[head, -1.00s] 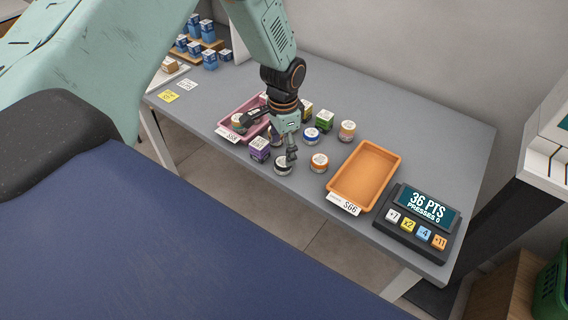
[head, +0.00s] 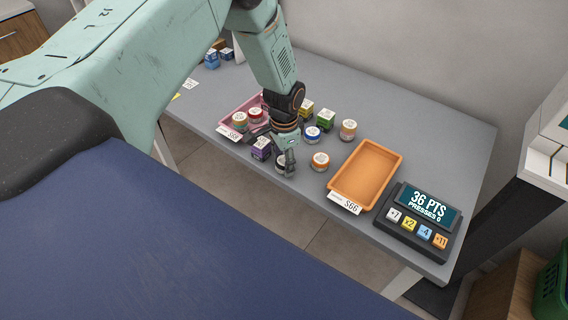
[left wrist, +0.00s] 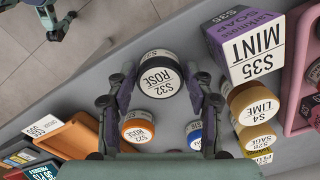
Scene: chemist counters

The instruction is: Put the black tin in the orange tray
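The black tin, its white lid label reading S32 ROSE in the left wrist view (left wrist: 158,75), stands upright on the grey counter. In the head view the tin (head: 281,163) is partly hidden by my left gripper (head: 287,170). In the left wrist view my left gripper (left wrist: 160,72) is open, one finger on each side of the tin; a gap shows at both sides. The orange tray (head: 339,190) is empty, to the right of the tin, with an S66 tag in front. A teal, dark-jointed part, probably my right gripper (left wrist: 55,22), shows at the top left of the wrist view.
An orange-banded tin (head: 320,162) stands between the black tin and the tray. A purple box (head: 262,149) is close on the left. A blue-banded tin (head: 312,134) and a pink tray (head: 229,121) with tins lie behind. A points keypad (head: 408,236) sits right of the orange tray.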

